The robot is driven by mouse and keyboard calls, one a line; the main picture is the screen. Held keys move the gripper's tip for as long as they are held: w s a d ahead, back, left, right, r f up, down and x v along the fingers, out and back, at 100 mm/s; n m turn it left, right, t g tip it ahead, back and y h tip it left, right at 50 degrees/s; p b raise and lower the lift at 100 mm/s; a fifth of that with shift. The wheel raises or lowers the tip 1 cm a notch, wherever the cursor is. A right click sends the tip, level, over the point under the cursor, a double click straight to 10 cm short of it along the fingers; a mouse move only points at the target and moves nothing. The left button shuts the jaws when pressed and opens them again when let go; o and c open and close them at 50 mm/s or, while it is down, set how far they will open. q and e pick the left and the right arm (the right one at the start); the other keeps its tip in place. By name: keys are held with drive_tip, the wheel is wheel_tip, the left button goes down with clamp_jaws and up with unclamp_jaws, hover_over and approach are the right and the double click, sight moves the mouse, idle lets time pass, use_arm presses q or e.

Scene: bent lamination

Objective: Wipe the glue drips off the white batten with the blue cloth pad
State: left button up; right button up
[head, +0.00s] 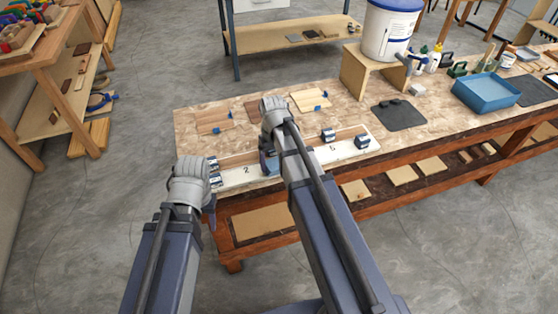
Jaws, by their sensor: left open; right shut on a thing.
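The white batten (345,149) lies along the front edge of the workbench, with the numbers 2 and 5 on it. My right gripper (268,165) is low over the middle of the batten, mostly behind its own arm. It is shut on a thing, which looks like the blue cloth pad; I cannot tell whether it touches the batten. My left gripper (209,208) is open, in front of the bench's left front corner, apart from the batten. Glue drips are too small to make out.
Dark clamps stand at the batten's left end (214,170) and right part (328,135). Behind lie wooden boards (310,100) and a dark mat (399,115). A white bucket (388,30) stands on a wooden stand (362,75). A blue tray (486,93) is at right.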

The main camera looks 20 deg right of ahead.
sight(253, 175)
drive_tip(key=shift+s+a+f, duration=0.1)
drive_tip(key=shift+a, duration=1.65)
drive_tip(key=shift+a, duration=0.15)
drive_tip(key=shift+a, duration=1.7)
wheel_tip(253, 175, up, 6)
drive_tip(key=p, duration=0.6)
drive_tip(key=shift+d, duration=0.1)
